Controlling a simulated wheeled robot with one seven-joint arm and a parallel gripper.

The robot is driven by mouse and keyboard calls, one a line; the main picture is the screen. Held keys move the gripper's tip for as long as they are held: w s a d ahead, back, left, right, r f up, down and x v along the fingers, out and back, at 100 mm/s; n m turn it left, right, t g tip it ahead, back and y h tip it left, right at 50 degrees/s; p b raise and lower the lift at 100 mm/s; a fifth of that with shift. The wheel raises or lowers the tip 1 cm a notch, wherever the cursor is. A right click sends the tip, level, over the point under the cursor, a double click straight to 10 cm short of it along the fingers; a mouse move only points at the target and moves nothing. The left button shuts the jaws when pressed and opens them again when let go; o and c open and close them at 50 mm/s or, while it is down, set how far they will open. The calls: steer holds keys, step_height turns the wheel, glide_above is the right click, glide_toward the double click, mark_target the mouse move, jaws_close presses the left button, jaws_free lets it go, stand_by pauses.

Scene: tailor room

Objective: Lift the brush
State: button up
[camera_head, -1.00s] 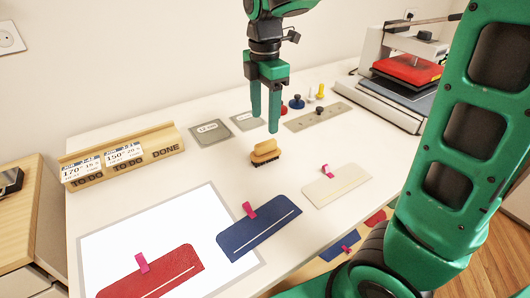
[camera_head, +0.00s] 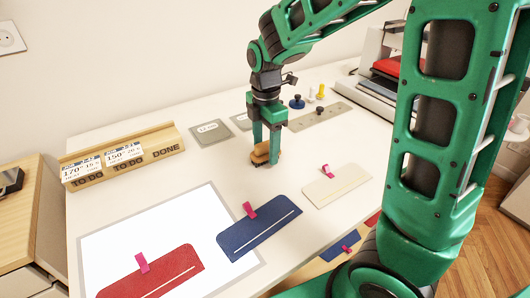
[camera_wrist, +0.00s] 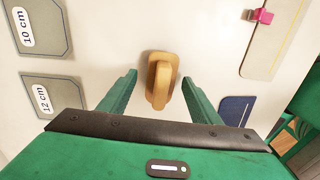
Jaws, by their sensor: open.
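The brush (camera_head: 260,153) has a tan wooden body with a handle on top and stands on the white table. My gripper (camera_head: 266,158) is down at the brush, its fingers pointing down and partly hiding it in the head view. In the wrist view the brush (camera_wrist: 160,80) lies between and just beyond the tips of my open fingers (camera_wrist: 158,78). The bristles are mostly hidden.
A wooden label rack (camera_head: 125,155) stands at the left. Red (camera_head: 150,275), blue (camera_head: 258,231) and cream (camera_head: 335,187) pieces with pink clips lie in front. Grey plates (camera_head: 210,132), a metal ruler (camera_head: 322,116), a blue knob (camera_head: 297,102) and a press (camera_head: 385,85) are behind and right.

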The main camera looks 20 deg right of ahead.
steer(key=c, duration=1.1)
steer(key=shift+c, duration=0.4)
steer(key=shift+r, duration=0.15)
